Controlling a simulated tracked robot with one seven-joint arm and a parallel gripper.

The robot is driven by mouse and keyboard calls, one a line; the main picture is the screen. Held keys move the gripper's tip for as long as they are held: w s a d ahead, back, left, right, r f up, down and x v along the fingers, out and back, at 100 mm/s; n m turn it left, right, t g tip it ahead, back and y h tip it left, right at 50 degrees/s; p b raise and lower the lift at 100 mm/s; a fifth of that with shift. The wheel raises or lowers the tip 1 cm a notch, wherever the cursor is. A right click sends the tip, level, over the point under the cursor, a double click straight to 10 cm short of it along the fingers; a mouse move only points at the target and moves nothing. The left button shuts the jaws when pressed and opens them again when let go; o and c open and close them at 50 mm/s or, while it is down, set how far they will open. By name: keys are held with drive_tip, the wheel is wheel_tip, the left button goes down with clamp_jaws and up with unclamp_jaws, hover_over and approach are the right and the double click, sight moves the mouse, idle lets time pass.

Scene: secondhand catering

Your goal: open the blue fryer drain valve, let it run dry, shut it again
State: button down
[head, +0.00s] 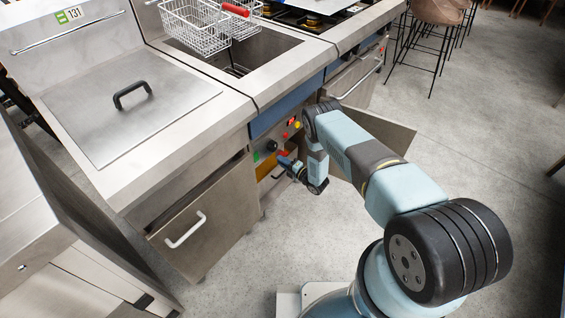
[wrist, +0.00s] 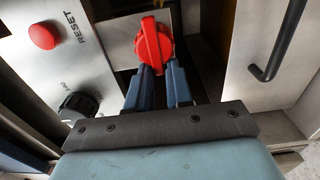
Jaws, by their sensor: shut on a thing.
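The blue fryer shows in the head view as a steel unit with a blue front band (head: 283,112) and an open cabinet below. In the wrist view a red valve handle (wrist: 153,42) sits on a pale plate inside the cabinet. My gripper (wrist: 158,72) has its two blue fingers on either side of the lower part of this handle and is shut on it. In the head view my gripper (head: 286,162) reaches into the cabinet front, and the handle is mostly hidden. The drain outlet and any flow of oil cannot be seen.
A red RESET button (wrist: 42,36) and a black dial (wrist: 77,107) are left of the handle. A steel door with a black bar handle (wrist: 277,45) is at the right. Wire baskets (head: 196,27) hang over the vat. Open floor lies to the right.

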drive_tip(key=shift+w+d+f, duration=0.1)
drive_tip(key=shift+w+d, duration=0.2)
drive_tip(key=shift+d, duration=0.2)
drive_tip(key=c, duration=1.3)
unclamp_jaws()
drive_tip(key=o, duration=0.4)
drive_tip(key=shift+s+a, duration=0.1)
drive_tip(key=shift+a, duration=0.15)
drive_tip(key=v, duration=1.4)
drive_tip(key=shift+a+f, duration=0.1)
